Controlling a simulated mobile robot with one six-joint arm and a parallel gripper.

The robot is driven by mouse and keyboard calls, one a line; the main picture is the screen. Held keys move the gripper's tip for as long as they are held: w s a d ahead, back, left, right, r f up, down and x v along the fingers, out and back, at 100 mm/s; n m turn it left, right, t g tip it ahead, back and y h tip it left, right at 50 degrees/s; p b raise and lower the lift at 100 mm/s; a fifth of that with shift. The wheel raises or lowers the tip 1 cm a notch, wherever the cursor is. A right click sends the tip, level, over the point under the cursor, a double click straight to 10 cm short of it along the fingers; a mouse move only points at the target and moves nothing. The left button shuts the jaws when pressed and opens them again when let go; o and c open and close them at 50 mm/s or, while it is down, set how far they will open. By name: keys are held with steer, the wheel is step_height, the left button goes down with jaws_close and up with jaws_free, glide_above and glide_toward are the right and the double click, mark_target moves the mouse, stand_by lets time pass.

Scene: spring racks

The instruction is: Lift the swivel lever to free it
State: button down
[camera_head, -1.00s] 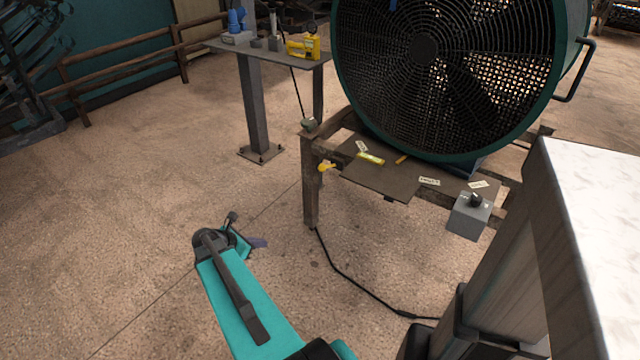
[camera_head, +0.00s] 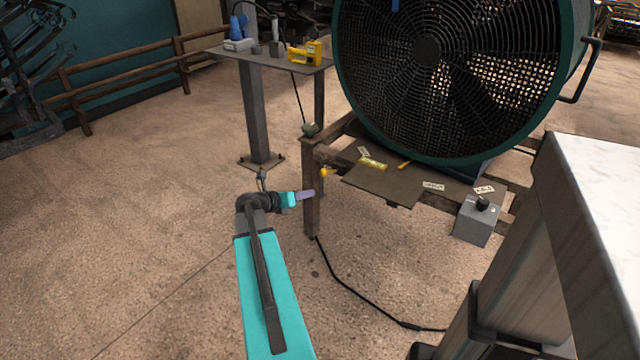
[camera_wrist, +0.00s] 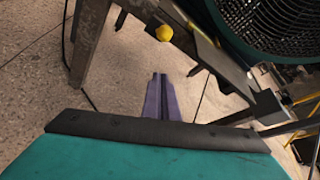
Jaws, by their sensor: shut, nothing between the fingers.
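A small yellow lever (camera_head: 328,171) sticks out from the left side of the metal frame, beside the flat plate under the big fan. It is probably the swivel lever. Its rounded yellow end (camera_wrist: 164,33) shows in the wrist view, above and beyond my fingertips. My gripper (camera_head: 312,193) has purple fingers and points right at the frame's front left leg. It appears a little left of and below the lever, apart from it. In the wrist view my fingers (camera_wrist: 159,77) are together, with nothing between them. The lever's pivot is too small to make out.
The frame's leg (camera_head: 312,215) stands close to my fingertips. The fan (camera_head: 440,75) rests on the frame, and a grey box with a black knob (camera_head: 474,222) sits at its right. A small table (camera_head: 290,64) stands behind.

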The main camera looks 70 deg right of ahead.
mark_target(323, 175)
steer(key=b+x, duration=0.2)
steer(key=x, duration=0.8)
steer(key=shift+w+d+r, duration=0.2)
steer(key=shift+w+r, duration=0.25)
steer(key=shift+r, duration=0.4)
steer(key=shift+w+d+r, duration=0.15)
steer(key=shift+w+r, duration=0.3)
steer(key=shift+r, duration=0.4)
steer(key=shift+r, duration=0.1)
steer(key=r+p, duration=0.1)
steer(key=p, duration=0.2)
steer(key=shift+w+d+r, duration=0.1)
steer(key=shift+d+r, duration=0.2)
steer(key=shift+r, duration=0.1)
